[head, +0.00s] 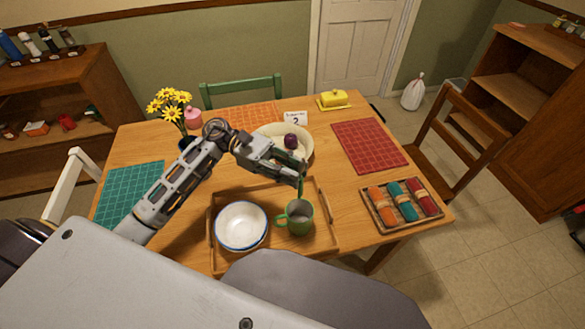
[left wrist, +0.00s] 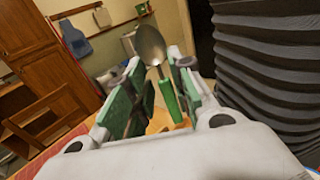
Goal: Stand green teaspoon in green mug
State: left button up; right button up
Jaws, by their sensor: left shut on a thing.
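The green mug (head: 301,226) stands upright on the wooden tray (head: 327,237), its handle toward the left and its mouth up. My left gripper (head: 299,177) is above and just behind the mug, pointing down toward it. In the left wrist view the gripper (left wrist: 152,100) is shut on the green teaspoon (left wrist: 168,98). The metal bowl of the teaspoon sticks out past the green finger pads, and its green handle lies between them. In the head view the teaspoon is hard to tell from the finger pads. My right gripper is not in view.
A white bowl with a blue rim (head: 241,226) sits left of the mug on the tray. Behind are a cream dish (head: 306,146) with a purple item (head: 291,141), a number card (head: 295,117) and yellow flowers (head: 170,103). Rolled napkins (head: 402,200) lie at right.

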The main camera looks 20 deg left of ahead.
pick_arm(q)
notch_tip(320, 180, down, 6)
jog(key=b, duration=0.3)
jog(key=shift+f, duration=0.2)
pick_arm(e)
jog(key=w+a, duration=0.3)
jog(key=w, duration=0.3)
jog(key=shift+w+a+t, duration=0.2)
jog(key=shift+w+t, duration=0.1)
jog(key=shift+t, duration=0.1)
pick_arm(q)
jog(key=shift+f, duration=0.25)
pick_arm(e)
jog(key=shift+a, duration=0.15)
